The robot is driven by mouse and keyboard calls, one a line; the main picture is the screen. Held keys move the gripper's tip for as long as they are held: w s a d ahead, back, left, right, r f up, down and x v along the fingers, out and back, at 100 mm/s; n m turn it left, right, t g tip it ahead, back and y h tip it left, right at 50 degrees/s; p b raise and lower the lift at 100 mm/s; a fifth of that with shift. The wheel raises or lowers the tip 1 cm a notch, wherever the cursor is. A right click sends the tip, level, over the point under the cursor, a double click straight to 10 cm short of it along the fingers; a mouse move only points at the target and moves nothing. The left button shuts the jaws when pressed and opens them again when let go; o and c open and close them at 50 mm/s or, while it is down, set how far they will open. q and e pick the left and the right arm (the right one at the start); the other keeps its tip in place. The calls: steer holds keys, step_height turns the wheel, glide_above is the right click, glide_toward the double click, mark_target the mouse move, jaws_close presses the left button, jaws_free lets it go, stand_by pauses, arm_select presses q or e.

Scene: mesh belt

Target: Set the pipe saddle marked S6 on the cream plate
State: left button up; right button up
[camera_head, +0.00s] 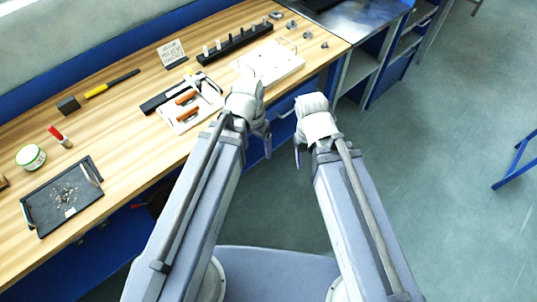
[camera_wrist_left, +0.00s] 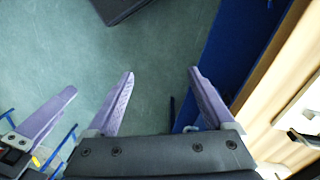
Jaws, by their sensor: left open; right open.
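A pale cream plate (camera_head: 270,68) lies on the wooden bench at the upper middle of the head view, with thin upright pieces on it. Several small grey metal parts, which look like pipe saddles (camera_head: 291,25), stand apart near the bench's far right end. Their markings are too small to read, so I cannot tell which is S6. My left gripper (camera_head: 262,138) is open and empty, off the bench's front edge, below the plate in the picture. In the left wrist view its two fingers (camera_wrist_left: 161,74) are spread over floor. My right gripper (camera_head: 303,150) is open, over the floor to the right.
A black rack (camera_head: 236,45) with upright pegs stands behind the plate. A white tray (camera_head: 178,127) with orange-handled tools is left of it. A small sign (camera_head: 172,53), a dark tray (camera_head: 45,212) and a green-labelled tub (camera_head: 31,157) are further left.

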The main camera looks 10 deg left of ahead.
arm_select(q)
steer(key=s+d+y, duration=0.1)
steer(key=d, duration=0.1)
steer(key=s+d+y, duration=0.1)
steer(key=s+d, duration=0.1)
steer(key=shift+n, duration=0.4)
